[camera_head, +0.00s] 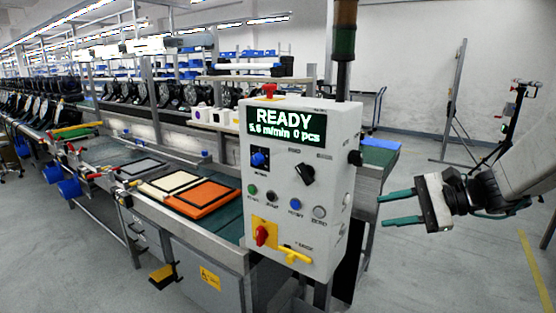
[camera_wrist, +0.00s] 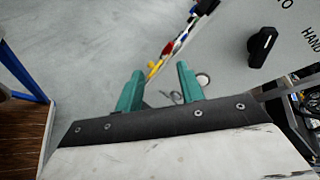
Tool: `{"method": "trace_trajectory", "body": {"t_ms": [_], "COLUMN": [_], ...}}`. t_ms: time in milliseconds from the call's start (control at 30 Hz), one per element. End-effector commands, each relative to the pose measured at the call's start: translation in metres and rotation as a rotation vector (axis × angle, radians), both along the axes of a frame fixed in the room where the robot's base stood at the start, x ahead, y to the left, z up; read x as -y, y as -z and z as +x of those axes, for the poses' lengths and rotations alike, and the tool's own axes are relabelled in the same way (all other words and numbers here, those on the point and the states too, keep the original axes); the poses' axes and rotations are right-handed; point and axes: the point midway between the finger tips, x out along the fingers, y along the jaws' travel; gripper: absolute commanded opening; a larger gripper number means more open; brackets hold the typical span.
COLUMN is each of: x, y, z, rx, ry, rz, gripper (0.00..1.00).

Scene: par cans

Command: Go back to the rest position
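My gripper (camera_head: 402,209) is in the right part of the head view, with its two green fingers apart and nothing between them. It is held in the air to the right of the white control box (camera_head: 284,215), apart from it. In the wrist view the two green fingers of my gripper (camera_wrist: 158,88) also stand apart. Beyond them is the grey face of the control box (camera_wrist: 232,60), with a black knob (camera_wrist: 262,45) and a red and yellow switch.
The control box display (camera_head: 283,124) reads READY. A conveyor bench with an orange panel (camera_head: 203,197) and dark frames runs to the left. A yellow-handled switch (camera_head: 294,255) sticks out low on the box. A tripod stand (camera_head: 505,125) is behind my arm. Grey floor is open at lower right.

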Motion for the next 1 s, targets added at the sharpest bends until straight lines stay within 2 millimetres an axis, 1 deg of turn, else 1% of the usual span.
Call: {"method": "trace_trajectory", "body": {"t_ms": [33,67,100,167,200,300,400,500,633,733,833,1000], "x": [-0.014,-0.019,-0.024,-0.027,-0.027,-0.019,-0.006,0.006,0.013,0.009,0.005,0.003], "y": [0.005,0.009,0.015,0.021,0.025,0.03,0.031,0.027,0.018,0.012,0.006,0.005], "z": [-0.03,-0.047,-0.071,-0.105,-0.125,-0.168,-0.202,-0.226,-0.245,-0.252,-0.254,-0.254], "rx": [-0.001,-0.002,-0.002,0.009,0.021,0.059,0.113,0.176,0.259,0.314,0.354,0.363], "ry": [-0.099,-0.159,-0.239,-0.358,-0.431,-0.597,-0.737,-0.844,-0.917,-0.929,-0.93,-0.932], "rz": [-0.11,-0.177,-0.27,-0.41,-0.5,-0.716,-0.919,-1.094,-1.243,-1.282,-1.294,-1.297], "gripper": [0.38,0.38,0.38,0.38,0.38,0.38,0.38,0.38,0.38,0.38,0.38,0.38]}}
